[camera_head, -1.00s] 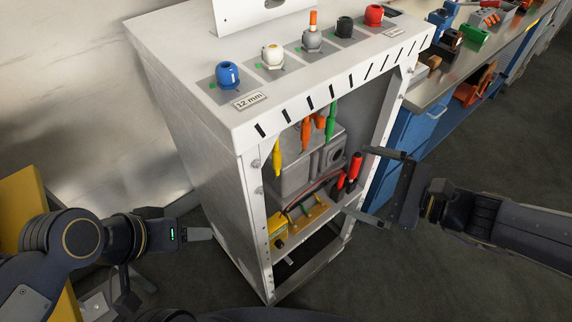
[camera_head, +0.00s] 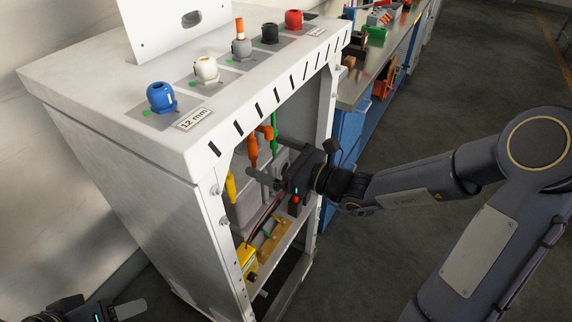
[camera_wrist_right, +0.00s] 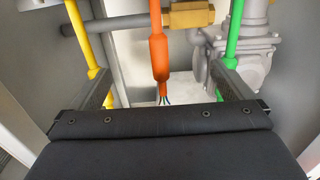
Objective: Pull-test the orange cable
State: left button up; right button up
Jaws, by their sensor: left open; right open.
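The orange cable (camera_head: 252,148) hangs inside the cabinet under its top panel, and bare wire ends show below its thick sleeve in the right wrist view (camera_wrist_right: 158,55). An orange stub (camera_head: 240,26) stands in the grey gland (camera_head: 241,48) on top. My right gripper (camera_head: 266,157) reaches into the cabinet's open front. It is open, and in the right wrist view the orange cable hangs between its spread fingers (camera_wrist_right: 160,80), apart from both. My left gripper (camera_head: 130,309) is at the lower left outside the cabinet, partly cut off by the frame.
A yellow cable (camera_wrist_right: 82,35) and a green cable (camera_wrist_right: 235,30) hang beside my right fingers. Blue (camera_head: 161,97), white (camera_head: 206,69), black (camera_head: 270,33) and red (camera_head: 293,19) glands line the cabinet top (camera_head: 90,70). A workbench (camera_head: 362,80) stands behind at right.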

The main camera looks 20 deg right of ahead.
aim_at(256, 150)
jog(key=shift+b+x, duration=0.95)
jog(key=shift+x, duration=1.9)
grip_shut()
